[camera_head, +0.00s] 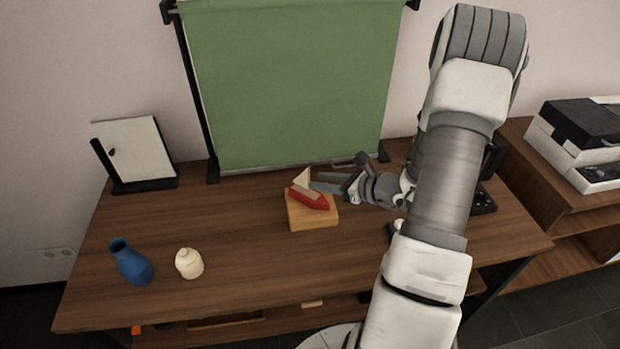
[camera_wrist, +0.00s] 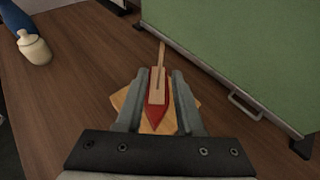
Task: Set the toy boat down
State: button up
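The toy boat (camera_head: 309,198) has a red hull and a pale sail. It appears to rest on a square wooden block (camera_head: 312,222) on the table. My gripper (camera_head: 316,182) reaches in from the right, just beside the boat, with its two fingers apart. The fingers look open, with small gaps beside the boat. The boat's underside is hidden.
A blue vase (camera_head: 132,263) and a cream jar (camera_head: 189,263) stand at the table's front left. A green screen (camera_head: 290,85) stands behind the block, and a framed panel (camera_head: 137,152) at the back left. The table's (camera_head: 235,225) middle left is clear.

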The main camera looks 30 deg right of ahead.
jog(key=v, duration=0.7)
dwell(0.3)
jog(key=s+a+r+n+g+p, duration=0.1)
jog(key=s+a+r+n+g, duration=0.15)
jog(key=a+r+n, duration=0.35)
jog(key=s+a+r+n+g+y+p, duration=0.15)
jog(key=a+r+n+g, duration=0.25)
jog(key=a+n, duration=0.4)
jog(key=s+a+r+n+g+h+p, duration=0.1)
jog(key=s+a+r+n+g, duration=0.15)
jog(key=a+r+n, duration=0.4)
jog(key=s+d+r+n+t+h+p, duration=0.1)
jog(key=s+r+n+t+h+p, duration=0.1)
jog(key=s+r+n+h, duration=0.5)
notch_tip(320, 180, up, 3)
jog(key=s+n, duration=0.2)
jog(key=shift+d+f+n+t, duration=0.2)
jog(key=shift+d+n+t, duration=0.05)
jog(key=shift+n+t, duration=0.15)
